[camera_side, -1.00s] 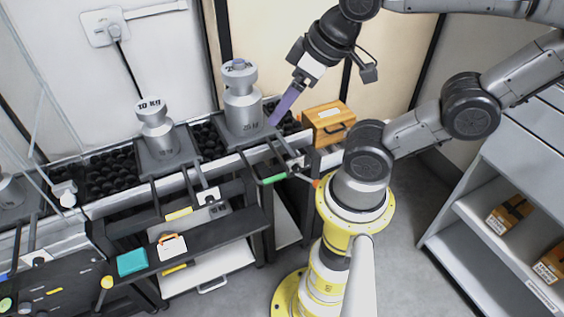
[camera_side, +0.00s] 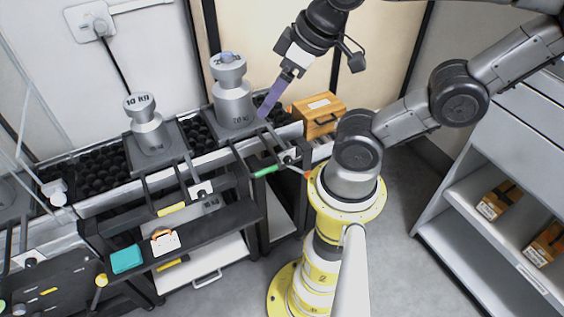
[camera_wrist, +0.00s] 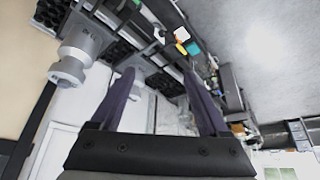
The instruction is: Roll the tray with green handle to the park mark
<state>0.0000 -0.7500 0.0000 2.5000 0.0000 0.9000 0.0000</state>
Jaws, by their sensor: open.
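The tray with green handle (camera_side: 222,131) is a dark plate on the roller bed, with a large steel weight (camera_side: 233,100) standing upright on it. Dark rods run from it toward the front to its green handle (camera_side: 265,171). My gripper (camera_side: 264,111) hangs open, its purple fingers just right of the weight and above the handle rods; contact cannot be told. In the wrist view my gripper (camera_wrist: 160,75) shows two spread fingers with nothing held between them. A steel weight (camera_wrist: 72,60) stands to their left there. I cannot make out the park mark.
A second tray with a 10 kg weight (camera_side: 148,125) and yellow handle (camera_side: 171,209) is to the left. A wooden box (camera_side: 319,115) stands close right of my gripper. A teal box (camera_side: 127,260) and white-orange item (camera_side: 165,241) lie on the lower shelf. A shelf unit (camera_side: 490,215) stands right.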

